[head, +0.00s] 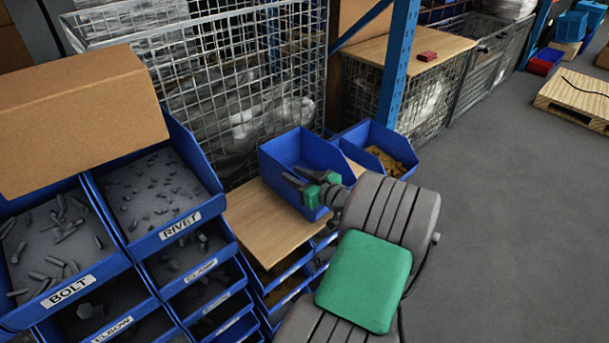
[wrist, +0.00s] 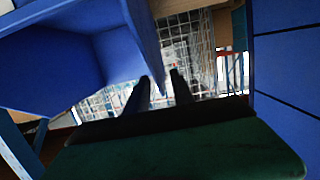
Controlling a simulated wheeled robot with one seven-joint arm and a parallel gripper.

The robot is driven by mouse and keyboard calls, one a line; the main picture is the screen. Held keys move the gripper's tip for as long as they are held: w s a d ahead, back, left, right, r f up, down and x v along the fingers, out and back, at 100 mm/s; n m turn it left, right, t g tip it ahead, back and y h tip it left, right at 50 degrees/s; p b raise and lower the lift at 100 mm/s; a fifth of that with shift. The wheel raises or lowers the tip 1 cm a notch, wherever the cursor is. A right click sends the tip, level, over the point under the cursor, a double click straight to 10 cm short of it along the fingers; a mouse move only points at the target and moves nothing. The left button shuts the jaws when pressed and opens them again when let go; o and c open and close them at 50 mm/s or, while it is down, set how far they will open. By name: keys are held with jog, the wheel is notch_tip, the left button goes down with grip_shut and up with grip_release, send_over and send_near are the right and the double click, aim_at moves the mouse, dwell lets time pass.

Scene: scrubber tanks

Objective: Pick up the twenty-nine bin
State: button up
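A blue open-topped bin (head: 283,158) stands at the end of the wooden shelf top, in the middle of the head view. It looks empty, and I can read no number on it. My gripper (head: 294,177) is at the bin's near side, with its dark fingers apart over the rim. In the wrist view a blue bin (wrist: 125,55) fills the upper left. One of its walls reaches down between the two fingertips (wrist: 160,88). Whether either finger touches that wall is unclear. My wrist hides part of the bin's near right side.
A second blue bin (head: 352,138) with yellowish-brown contents stands just right, close behind my wrist. Labelled rivet (head: 205,190) and bolt (head: 100,265) bins are at the left, with a cardboard box (head: 80,120) above. Wire cages (head: 230,60) stand behind.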

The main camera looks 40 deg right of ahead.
jog(key=w, duration=0.3)
jog(key=shift+w+a+f, duration=0.2)
jog(key=shift+w+f, duration=0.15)
jog(key=shift+w, duration=0.05)
grip_shut()
dwell(1.0)
